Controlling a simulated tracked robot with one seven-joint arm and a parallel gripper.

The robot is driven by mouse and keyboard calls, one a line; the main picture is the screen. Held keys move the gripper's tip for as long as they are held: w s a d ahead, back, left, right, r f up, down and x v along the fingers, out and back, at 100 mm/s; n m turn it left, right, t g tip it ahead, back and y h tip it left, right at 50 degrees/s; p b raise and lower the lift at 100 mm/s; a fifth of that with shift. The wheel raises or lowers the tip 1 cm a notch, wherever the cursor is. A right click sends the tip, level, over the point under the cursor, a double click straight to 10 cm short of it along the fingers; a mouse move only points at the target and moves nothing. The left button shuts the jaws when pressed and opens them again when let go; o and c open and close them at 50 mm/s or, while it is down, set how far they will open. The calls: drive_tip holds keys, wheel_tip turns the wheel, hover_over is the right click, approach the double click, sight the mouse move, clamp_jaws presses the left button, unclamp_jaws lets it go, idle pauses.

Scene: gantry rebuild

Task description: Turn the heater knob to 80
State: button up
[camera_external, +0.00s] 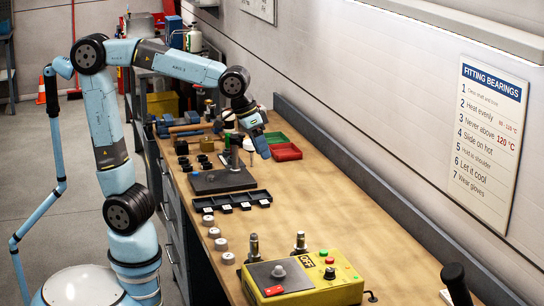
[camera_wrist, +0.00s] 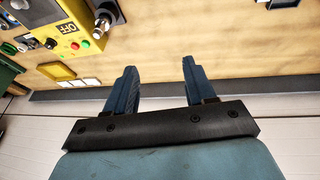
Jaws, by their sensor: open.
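The yellow heater box (camera_external: 318,290) sits at the near end of the bench. A grey round knob (camera_external: 278,271) stands on a grey plate on its top, beside an OFF display (camera_external: 307,261). Red and green buttons are on its right part. In the wrist view the box (camera_wrist: 85,22) is at the upper left, with the OFF display (camera_wrist: 67,28) upside down; I cannot tell which small part there is the knob. My gripper (camera_external: 260,146) is above the far half of the bench, well away from the box. In the wrist view its fingers (camera_wrist: 158,72) are apart with nothing between them.
Metal posts (camera_external: 253,246) stand behind the box. A black compartment tray (camera_external: 232,201), white-grey round pieces (camera_external: 221,244), a dark block (camera_external: 215,181) and red (camera_external: 286,151) and green trays lie farther along. The bench's right half is mostly clear, beside a wall with a sign (camera_external: 488,140).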

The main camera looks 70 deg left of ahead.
drive_tip(key=w+d+f, duration=0.1)
drive_tip(key=w+d, duration=0.2)
drive_tip(key=d, duration=0.6)
drive_tip(key=m+y, duration=0.1)
approach(330, 269)
drive_tip(key=shift+t, duration=0.4)
drive_tip(key=x, duration=0.8)
drive_tip(key=shift+s+d+f, duration=0.1)
drive_tip(key=shift+s+f, duration=0.1)
drive_tip(key=shift+f, duration=0.25)
drive_tip(key=c, duration=1)
